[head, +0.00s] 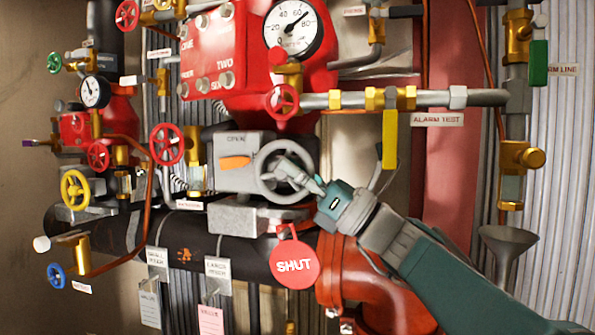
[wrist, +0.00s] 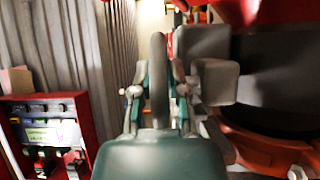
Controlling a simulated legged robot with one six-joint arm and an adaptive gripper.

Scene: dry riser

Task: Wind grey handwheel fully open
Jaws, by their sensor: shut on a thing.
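The grey handwheel (head: 266,181) is on the front of a grey gearbox (head: 226,180) in the middle of the head view. The gearbox has an orange pointer (head: 235,162) lying nearly level below the word OPEN. My gripper (head: 309,187) comes from the lower right and is shut on the wheel's right rim. In the wrist view the rim (wrist: 158,75) stands edge-on between the two fingers of my gripper (wrist: 158,92). The finger contact itself is partly hidden.
A red round SHUT tag (head: 293,264) hangs below the wheel. A red-orange pipe elbow (head: 370,285) lies under my arm. A yellow lever (head: 389,138) hangs above my wrist, near it in the picture. Small red handwheels (head: 166,144) are to the left.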

